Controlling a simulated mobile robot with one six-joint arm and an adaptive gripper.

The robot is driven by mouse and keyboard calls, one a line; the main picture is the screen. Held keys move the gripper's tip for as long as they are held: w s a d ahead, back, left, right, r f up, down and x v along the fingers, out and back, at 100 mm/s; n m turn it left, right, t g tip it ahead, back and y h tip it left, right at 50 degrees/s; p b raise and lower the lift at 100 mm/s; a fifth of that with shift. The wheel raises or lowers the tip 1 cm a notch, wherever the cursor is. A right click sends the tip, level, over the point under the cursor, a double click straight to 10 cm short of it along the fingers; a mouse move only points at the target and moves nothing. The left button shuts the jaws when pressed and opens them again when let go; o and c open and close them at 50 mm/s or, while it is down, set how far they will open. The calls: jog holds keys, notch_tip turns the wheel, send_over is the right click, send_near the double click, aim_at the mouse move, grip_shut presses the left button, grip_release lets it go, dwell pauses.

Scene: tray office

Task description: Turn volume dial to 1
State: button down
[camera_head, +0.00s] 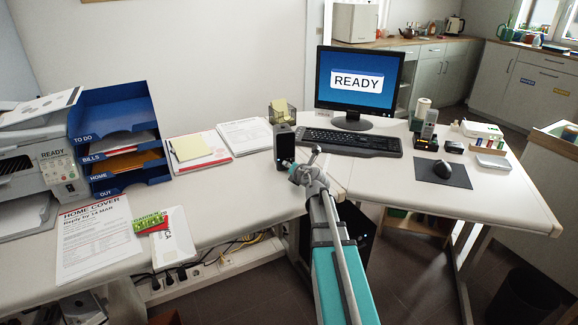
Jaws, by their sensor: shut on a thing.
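A small black speaker (284,140) stands upright on the white desk, left of the monitor. My arm reaches up from the bottom of the picture, and my gripper (289,165) is at the lower front of the speaker, towards its right side. The gripper is shut on the volume dial. The jaws and wrist cover the dial, so its marks and setting cannot be read.
A monitor (357,85) reading READY and a keyboard (350,141) are to the right. A blue letter tray (118,110) and printer (55,165) stand left. The desk's front edge is under my arm.

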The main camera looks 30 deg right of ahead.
jog(key=n+h, duration=0.2)
jog(key=n, duration=0.2)
jog(key=shift+a+g+p, duration=0.1)
jog(key=shift+g+p, duration=0.3)
dwell(0.4)
jog(key=c, duration=0.8)
grip_release()
